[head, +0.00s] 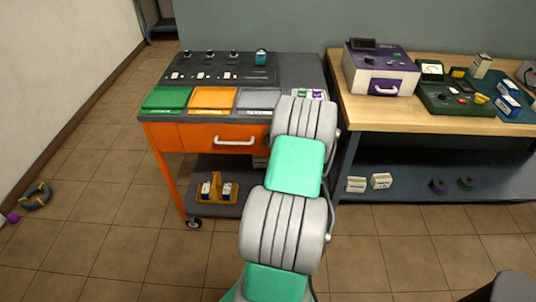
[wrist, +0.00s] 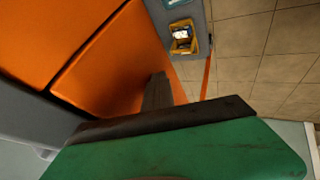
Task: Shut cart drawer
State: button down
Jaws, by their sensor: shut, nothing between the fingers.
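The orange cart (head: 160,137) stands at centre left in the head view. Its drawer (head: 207,139) has an orange front with a pale bar handle (head: 234,141). The front looks close to flush with the cart; I cannot tell whether a small gap remains. The drawer's right end is hidden behind my arm. My gripper is hidden in the head view. In the wrist view my gripper (wrist: 157,92) is shut and empty, its dark fingers in front of orange panels (wrist: 115,65) of the cart. A dark seam runs between these panels. I cannot tell whether the fingers touch.
Green, orange and grey trays (head: 212,98) and a dark control panel (head: 215,69) sit on the cart top. A yellow holder (head: 216,190) stands on its lower shelf. A wooden workbench (head: 430,118) with instruments is at right.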

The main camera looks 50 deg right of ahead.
jog(key=shift+w+d+r, duration=0.1)
jog(key=shift+d+r, duration=0.2)
jog(key=s+a+r, duration=0.5)
jog(key=s+r, duration=0.3)
jog(key=s, duration=0.1)
jog(key=s+a+f+m+g+y, duration=0.3)
jog(key=s+a+f+m+g, duration=0.35)
jog(key=s+a+m, duration=0.85)
jog(key=w+a+r+n+p, duration=0.1)
jog(key=w+a+r+n, duration=0.2)
jog(key=a+r, duration=0.3)
jog(key=w+a+r+n+t+h+p, duration=0.1)
jog(key=w+a+r, duration=0.4)
jog(key=a, duration=0.7)
jog(key=w+a+r+n+t+p, duration=0.1)
jog(key=w+a+r+n+p, duration=0.1)
jog(key=a+r+n, duration=0.3)
jog(key=w+a+r, duration=0.1)
jog(key=a+r, duration=0.1)
jog(key=a, duration=0.2)
jog(key=shift+w+a+r, duration=0.3)
jog(key=shift+w+a, duration=0.1)
